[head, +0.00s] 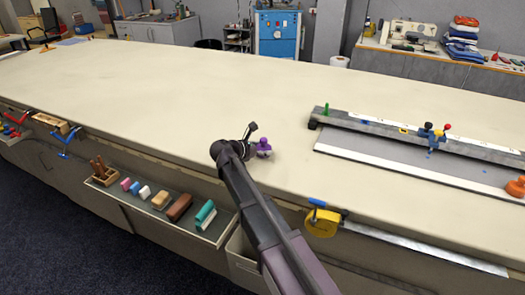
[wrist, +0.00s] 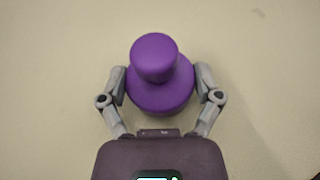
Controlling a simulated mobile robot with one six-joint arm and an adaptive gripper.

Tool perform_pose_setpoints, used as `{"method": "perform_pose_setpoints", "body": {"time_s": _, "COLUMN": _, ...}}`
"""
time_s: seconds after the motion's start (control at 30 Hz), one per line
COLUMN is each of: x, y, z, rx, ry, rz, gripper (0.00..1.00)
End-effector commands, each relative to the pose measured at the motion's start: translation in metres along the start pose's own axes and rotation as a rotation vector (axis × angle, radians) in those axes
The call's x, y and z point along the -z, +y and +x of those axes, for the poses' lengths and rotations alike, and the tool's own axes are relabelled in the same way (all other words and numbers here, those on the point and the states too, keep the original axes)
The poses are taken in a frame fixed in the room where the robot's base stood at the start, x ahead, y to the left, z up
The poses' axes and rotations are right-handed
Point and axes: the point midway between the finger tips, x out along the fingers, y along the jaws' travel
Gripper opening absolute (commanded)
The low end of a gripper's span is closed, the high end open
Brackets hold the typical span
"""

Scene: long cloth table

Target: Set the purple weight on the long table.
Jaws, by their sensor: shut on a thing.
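The purple weight (wrist: 155,60) is a round body with a smaller knob on top. My gripper (wrist: 161,86) is shut on it, one finger on each side of the wider body. In the head view the purple weight (head: 264,147) is over the long table (head: 190,95), near its front edge. It looks upright. I cannot tell whether its base touches the cloth, as the underside is hidden. My gripper (head: 254,149) is partly hidden behind my arm in the head view.
A long grey cutting rail (head: 375,128) lies on the table at the right, with small coloured pieces on it. A shelf (head: 160,209) with blocks and a yellow tape measure (head: 321,222) hang on the table's front. The cloth left of and behind the weight is clear.

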Motion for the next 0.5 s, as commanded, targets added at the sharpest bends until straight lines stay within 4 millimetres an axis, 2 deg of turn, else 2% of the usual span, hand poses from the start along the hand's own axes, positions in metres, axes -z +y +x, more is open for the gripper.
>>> {"method": "perform_pose_setpoints", "body": {"time_s": 0.33, "x": 0.0018, "y": -0.0002, "z": 0.0012, "rx": 0.000, "ry": -0.003, "rz": -0.001, "gripper": 0.21}}
{"method": "perform_pose_setpoints", "body": {"time_s": 0.37, "x": 0.0019, "y": -0.0002, "z": 0.0011, "rx": 0.000, "ry": 0.000, "rz": 0.000, "gripper": 0.88}}
{"method": "perform_pose_setpoints", "body": {"time_s": 0.4, "x": 0.0015, "y": -0.0002, "z": 0.0009, "rx": 0.000, "ry": 0.000, "rz": 0.000, "gripper": 1.00}}
{"method": "perform_pose_setpoints", "body": {"time_s": 0.5, "x": 0.0014, "y": -0.0002, "z": 0.0010, "rx": 0.000, "ry": 0.000, "rz": 0.000, "gripper": 1.00}}
